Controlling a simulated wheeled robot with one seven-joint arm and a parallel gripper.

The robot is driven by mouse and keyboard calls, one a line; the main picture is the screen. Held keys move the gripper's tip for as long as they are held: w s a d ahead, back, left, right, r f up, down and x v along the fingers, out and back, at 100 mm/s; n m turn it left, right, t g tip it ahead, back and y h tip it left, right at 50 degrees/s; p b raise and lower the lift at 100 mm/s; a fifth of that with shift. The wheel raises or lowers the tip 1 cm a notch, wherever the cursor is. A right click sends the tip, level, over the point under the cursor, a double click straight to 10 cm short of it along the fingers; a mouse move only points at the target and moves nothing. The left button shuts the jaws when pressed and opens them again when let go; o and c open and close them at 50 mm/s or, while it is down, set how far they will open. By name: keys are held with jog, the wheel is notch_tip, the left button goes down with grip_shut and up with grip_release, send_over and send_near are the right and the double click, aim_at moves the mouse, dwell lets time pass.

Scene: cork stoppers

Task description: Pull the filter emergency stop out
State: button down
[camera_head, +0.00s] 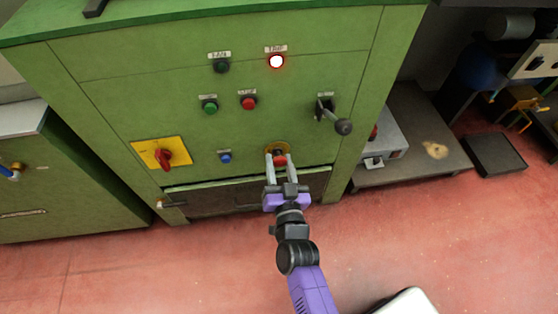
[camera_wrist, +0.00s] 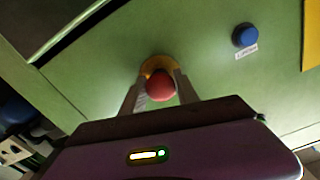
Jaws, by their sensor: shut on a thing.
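The emergency stop is a red mushroom button (camera_head: 280,160) on a yellow round plate (camera_head: 284,147), low on the front of the green cabinet. My gripper (camera_head: 281,162) reaches up to it from below, with one finger on each side of the red head. In the wrist view the red button (camera_wrist: 160,86) sits between my two fingers, with the yellow plate (camera_wrist: 157,64) behind it. My gripper is shut on the button. The fingers hide the sides of the head, and I cannot tell how far it stands out.
The green cabinet (camera_head: 130,90) carries a lit lamp (camera_head: 276,62), a dark lamp (camera_head: 221,66), a green button (camera_head: 210,108), another red button (camera_head: 248,103), a blue button (camera_head: 225,157), a yellow-red rotary switch (camera_head: 164,154) and a protruding lever (camera_head: 342,126). The red floor (camera_head: 120,275) in front is mostly clear.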

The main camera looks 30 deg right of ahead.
jog(key=c, duration=0.9)
grip_release()
jog(key=shift+s, duration=0.1)
jog(key=shift+s+a+r+p, duration=0.1)
jog(key=shift+s+a+p, duration=0.25)
jog(key=shift+s, duration=0.25)
jog(key=p+v, duration=0.1)
jog(key=v, duration=0.5)
jog(key=shift+s+p, duration=0.25)
jog(key=shift+p, duration=0.1)
